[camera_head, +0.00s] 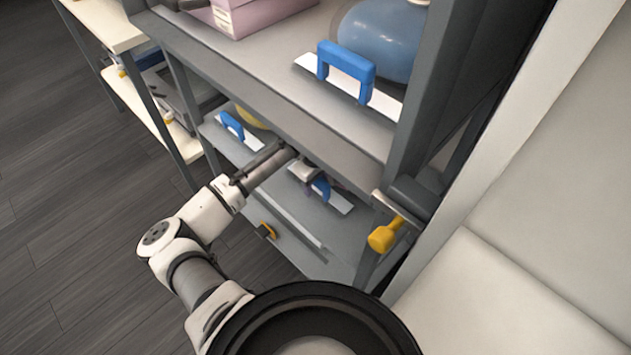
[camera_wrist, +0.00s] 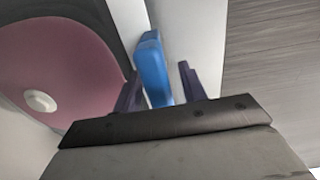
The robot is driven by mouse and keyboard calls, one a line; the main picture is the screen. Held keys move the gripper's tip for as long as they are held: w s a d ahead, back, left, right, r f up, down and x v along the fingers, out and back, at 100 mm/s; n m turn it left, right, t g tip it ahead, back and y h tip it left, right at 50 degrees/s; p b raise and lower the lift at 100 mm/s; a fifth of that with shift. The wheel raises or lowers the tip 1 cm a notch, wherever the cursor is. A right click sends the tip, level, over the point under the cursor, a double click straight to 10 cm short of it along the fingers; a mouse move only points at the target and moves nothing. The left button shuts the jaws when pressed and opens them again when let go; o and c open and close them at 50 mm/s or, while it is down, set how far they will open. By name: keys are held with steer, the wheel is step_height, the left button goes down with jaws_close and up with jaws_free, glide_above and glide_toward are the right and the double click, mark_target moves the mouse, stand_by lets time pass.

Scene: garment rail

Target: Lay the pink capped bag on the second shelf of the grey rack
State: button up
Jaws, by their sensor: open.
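The pink bag (camera_wrist: 65,65) with a round white cap (camera_wrist: 40,101) fills the left of the wrist view. A blue handle (camera_wrist: 153,70) on a white plate stands just right of it. My gripper (camera_wrist: 158,82) is open, with one dark finger on each side of the blue handle; I cannot tell whether they touch it. In the head view my gripper reaches in over a lower shelf (camera_head: 285,205) of the grey rack (camera_head: 408,95). A blue handle (camera_head: 321,188) shows there at its tip. The bag is mostly hidden by the shelf above and my arm.
The shelf above holds a blue bag (camera_head: 378,38), another blue handle (camera_head: 346,68) on a white plate, and a pink box (camera_head: 245,12). A third blue handle (camera_head: 231,125) and a yellow item stand left of my arm. A yellow knob (camera_head: 384,238) juts out at the right post.

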steer(key=shift+r, duration=3.85)
